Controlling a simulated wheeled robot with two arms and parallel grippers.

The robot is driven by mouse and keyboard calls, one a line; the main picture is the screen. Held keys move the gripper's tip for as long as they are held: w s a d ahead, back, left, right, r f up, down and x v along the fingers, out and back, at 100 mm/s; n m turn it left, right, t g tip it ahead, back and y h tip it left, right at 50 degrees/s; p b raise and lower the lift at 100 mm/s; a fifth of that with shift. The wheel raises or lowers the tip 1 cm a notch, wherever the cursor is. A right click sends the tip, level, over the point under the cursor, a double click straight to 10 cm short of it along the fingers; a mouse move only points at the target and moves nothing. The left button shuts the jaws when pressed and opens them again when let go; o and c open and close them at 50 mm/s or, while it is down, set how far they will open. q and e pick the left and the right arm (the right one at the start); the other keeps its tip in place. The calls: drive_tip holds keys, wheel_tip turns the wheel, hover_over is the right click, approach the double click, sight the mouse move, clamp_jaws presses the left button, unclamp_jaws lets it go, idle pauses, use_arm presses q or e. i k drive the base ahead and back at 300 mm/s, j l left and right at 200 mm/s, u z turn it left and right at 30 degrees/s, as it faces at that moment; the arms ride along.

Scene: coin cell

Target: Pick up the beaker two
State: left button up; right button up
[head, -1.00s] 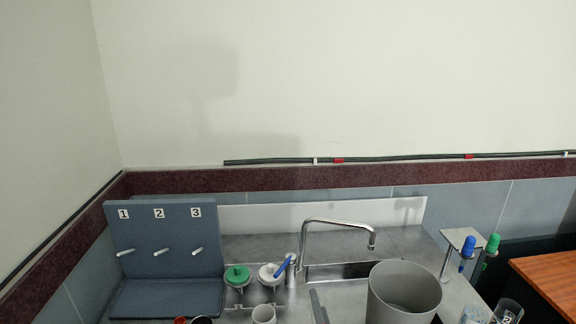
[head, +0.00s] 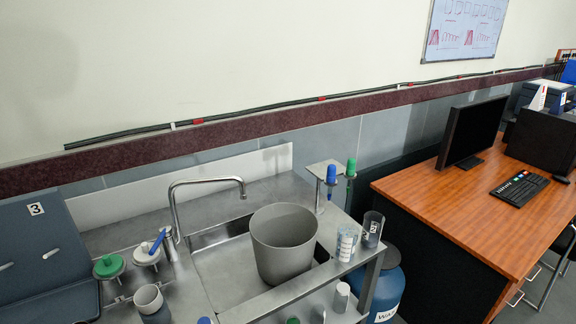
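Two clear glass beakers stand side by side on the right corner of the steel sink counter. The right beaker (head: 372,230) is the taller-standing one, and its label is too small to read now; a moment ago a "2" showed on it. The left beaker (head: 346,243) stands next to it, with markings I cannot read. Both look upright. Neither of my grippers is in view.
A grey bucket (head: 284,249) sits in the sink, left of the beakers, below a curved faucet (head: 205,183). A stand holding blue and green items (head: 331,172) is behind. A blue waste drum (head: 388,284) stands below right, near a wooden desk (head: 440,205).

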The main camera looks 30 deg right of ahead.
sight(373, 221)
drive_tip(key=i+l+z, duration=0.2)
drive_tip(key=l, duration=0.2)
drive_tip(key=l+z, duration=0.2)
drive_tip(key=l, duration=0.2)
drive_tip(key=i+l+z, duration=0.4)
drive_tip(key=l, duration=0.25)
drive_tip(key=k, duration=0.05)
